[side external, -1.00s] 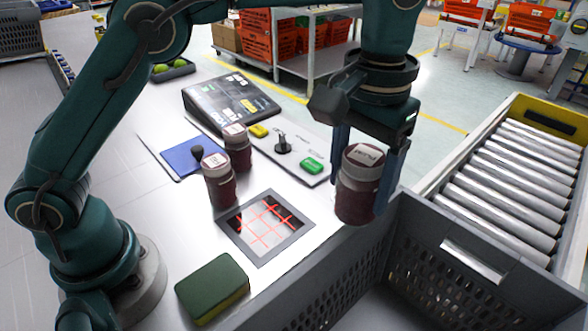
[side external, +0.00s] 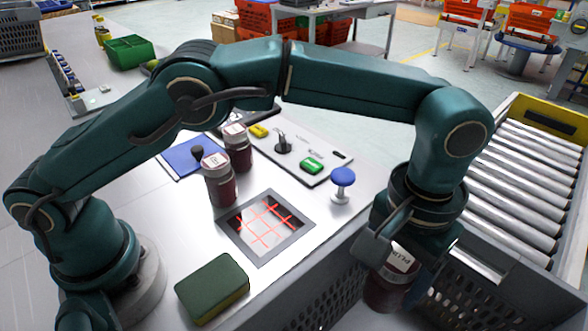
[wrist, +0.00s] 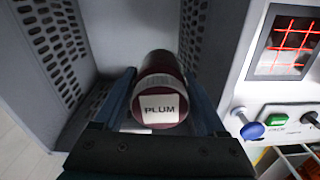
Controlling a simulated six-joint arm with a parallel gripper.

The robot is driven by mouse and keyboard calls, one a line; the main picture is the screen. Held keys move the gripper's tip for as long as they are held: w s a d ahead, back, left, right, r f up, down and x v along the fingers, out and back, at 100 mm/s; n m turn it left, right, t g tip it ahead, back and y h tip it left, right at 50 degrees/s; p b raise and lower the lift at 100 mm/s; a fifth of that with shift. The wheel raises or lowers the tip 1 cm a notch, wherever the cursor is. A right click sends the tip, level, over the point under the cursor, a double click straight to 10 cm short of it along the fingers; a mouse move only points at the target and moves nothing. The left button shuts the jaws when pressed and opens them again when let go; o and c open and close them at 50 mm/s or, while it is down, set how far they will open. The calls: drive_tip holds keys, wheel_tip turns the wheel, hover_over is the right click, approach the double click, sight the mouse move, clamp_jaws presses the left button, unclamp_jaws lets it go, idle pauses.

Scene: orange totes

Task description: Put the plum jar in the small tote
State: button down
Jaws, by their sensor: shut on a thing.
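The plum jar (side external: 384,294) is dark red with a pale lid. The wrist view shows its lid (wrist: 160,107) marked PLUM between the two fingers. My gripper (wrist: 160,88) is shut on the jar. In the side view my gripper (side external: 398,285) and the jar are low at the grey tote (side external: 478,258) with perforated walls, beyond the bench's front edge. The wrist view shows the tote's walls (wrist: 62,38) around the jar. My wrist and fingers partly hide the jar in the side view, and I cannot tell whether it touches the floor.
Two similar jars (side external: 220,184) (side external: 238,158) stand on the bench beside a lit red-grid window (side external: 243,246). A green-and-yellow sponge-like block (side external: 212,289) lies in front. A blue-topped knob (side external: 342,180) stands near the bench edge. A roller conveyor (side external: 520,190) runs on the right.

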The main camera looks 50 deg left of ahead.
drive_tip(key=shift+m, duration=0.3)
drive_tip(key=shift+s+d+f, duration=0.15)
drive_tip(key=shift+s+f, duration=0.05)
drive_tip(key=shift+f, duration=2.2)
drive_tip(key=shift+s+d+f, duration=0.15)
drive_tip(key=shift+s+f, duration=0.05)
drive_tip(key=shift+f, duration=2.15)
drive_tip(key=shift+s+d+f, duration=0.15)
drive_tip(key=shift+s+f, duration=0.05)
drive_tip(key=shift+f, duration=2.2)
unclamp_jaws()
drive_tip(key=shift+f, duration=0.1)
wheel_tip(320, 180, up, 12)
drive_tip(key=shift+r, duration=0.15)
